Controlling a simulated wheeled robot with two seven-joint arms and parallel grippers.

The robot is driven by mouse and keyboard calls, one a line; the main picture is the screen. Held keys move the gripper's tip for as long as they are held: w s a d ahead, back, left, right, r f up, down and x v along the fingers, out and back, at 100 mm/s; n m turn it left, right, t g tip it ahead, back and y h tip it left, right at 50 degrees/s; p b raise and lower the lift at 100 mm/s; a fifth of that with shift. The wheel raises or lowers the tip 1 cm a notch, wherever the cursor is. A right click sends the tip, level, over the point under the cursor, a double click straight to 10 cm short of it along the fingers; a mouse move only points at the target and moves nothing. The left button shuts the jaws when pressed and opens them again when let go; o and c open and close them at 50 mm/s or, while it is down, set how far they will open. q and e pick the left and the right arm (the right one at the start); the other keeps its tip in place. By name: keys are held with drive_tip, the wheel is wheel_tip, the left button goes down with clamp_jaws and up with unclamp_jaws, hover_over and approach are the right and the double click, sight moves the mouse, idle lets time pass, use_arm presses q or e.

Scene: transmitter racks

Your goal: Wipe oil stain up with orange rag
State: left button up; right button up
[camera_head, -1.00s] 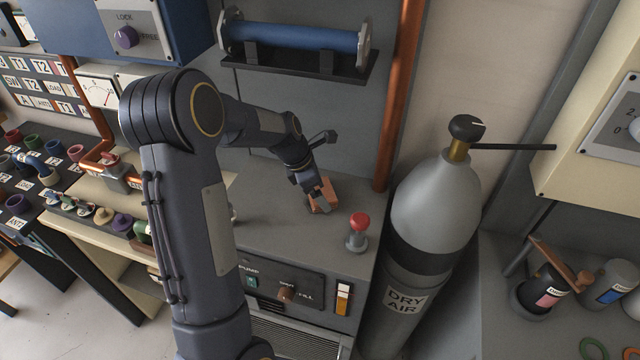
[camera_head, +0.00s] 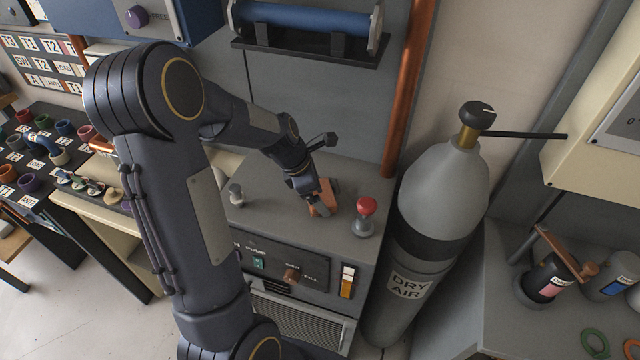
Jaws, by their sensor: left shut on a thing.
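The orange rag (camera_head: 325,196) is on the grey top of the pump cabinet (camera_head: 262,222), as a small folded orange piece. My left gripper (camera_head: 317,200) points down from the left and is shut on the rag, low at the cabinet top. I cannot tell whether the rag presses on the surface. No oil stain shows; the rag, gripper and arm cover part of the top. My right gripper is not in view.
A red-knobbed valve (camera_head: 365,215) stands just right of the rag. A small grey knob (camera_head: 236,194) stands to its left. A DRY AIR cylinder (camera_head: 440,200) and a copper pipe (camera_head: 405,90) rise at the right. A blue tube (camera_head: 305,17) is mounted behind.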

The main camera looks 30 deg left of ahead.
sight(326, 178)
use_arm(q)
drive_tip(key=shift+s+p, duration=0.1)
drive_tip(key=shift+p, duration=0.2)
drive_tip(key=shift+w+a+r+p, duration=0.1)
drive_tip(key=shift+w+a+p, duration=0.15)
drive_tip(key=shift+w, duration=0.6)
drive_tip(key=shift+w+a+f+p, duration=0.15)
drive_tip(key=shift+w+p, duration=0.15)
drive_tip(key=shift+w, duration=0.6)
drive_tip(key=shift+w+a+r+p, duration=0.15)
drive_tip(key=shift+w+a+p, duration=0.1)
drive_tip(key=shift+w, duration=0.6)
drive_tip(key=shift+w+a+p, duration=0.25)
drive_tip(key=shift+w+p, duration=0.05)
drive_tip(key=shift+w, duration=0.95)
drive_tip(key=shift+f, duration=0.2)
wheel_tip(326, 178, up, 3)
drive_tip(key=shift+w+f+p, duration=0.1)
drive_tip(key=shift+f+p, duration=0.05)
drive_tip(key=shift+p, duration=1.1)
drive_tip(key=shift+r+b, duration=0.2)
drive_tip(key=shift+b, duration=0.15)
drive_tip(key=shift+r, duration=1.5)
